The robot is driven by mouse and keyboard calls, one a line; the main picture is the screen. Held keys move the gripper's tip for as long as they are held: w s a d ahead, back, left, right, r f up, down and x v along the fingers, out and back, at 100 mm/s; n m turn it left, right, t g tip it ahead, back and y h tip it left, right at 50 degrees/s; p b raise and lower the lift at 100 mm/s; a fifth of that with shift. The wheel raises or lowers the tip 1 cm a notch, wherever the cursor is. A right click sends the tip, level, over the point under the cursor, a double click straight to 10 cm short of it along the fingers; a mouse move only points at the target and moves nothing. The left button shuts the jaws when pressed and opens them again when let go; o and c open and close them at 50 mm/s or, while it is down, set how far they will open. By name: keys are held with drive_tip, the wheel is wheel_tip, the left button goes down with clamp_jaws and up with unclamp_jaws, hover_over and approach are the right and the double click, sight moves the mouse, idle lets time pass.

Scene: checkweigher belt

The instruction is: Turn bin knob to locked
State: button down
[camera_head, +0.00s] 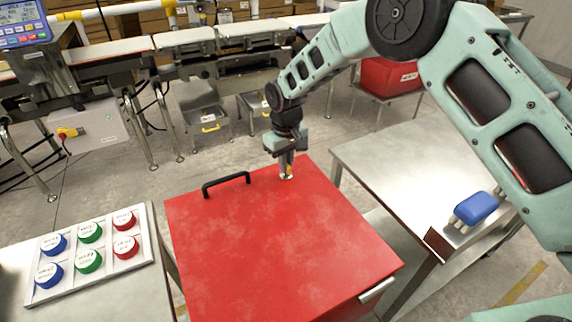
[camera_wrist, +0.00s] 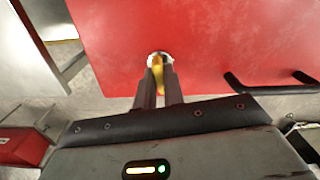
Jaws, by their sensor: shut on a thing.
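The red bin (camera_head: 280,240) stands in the middle of the head view, its lid flat and closed. The bin knob (camera_head: 286,176) is a small yellow piece on a pale round base near the lid's far edge, right of the black handle (camera_head: 226,183). My gripper (camera_head: 287,166) points down onto it. In the wrist view the yellow knob (camera_wrist: 158,72) sits between the two fingers of my gripper (camera_wrist: 158,80), which are shut on it. The fingers partly cover the knob, and I cannot read any lock marking.
A grey table (camera_head: 395,165) stands right of the bin, with a blue-topped object (camera_head: 477,208) on it. At left, a white tray (camera_head: 145,258) holds several blue, green and red round pieces. The conveyor (camera_head: 185,40) runs behind, with a red crate (camera_head: 388,78) at back right.

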drive_tip(key=shift+m, duration=1)
drive_tip(key=c, duration=1.5)
unclamp_jaws()
wheel_tip(320, 180, up, 18)
drive_tip(key=b, duration=0.2)
drive_tip(key=shift+f, duration=0.25)
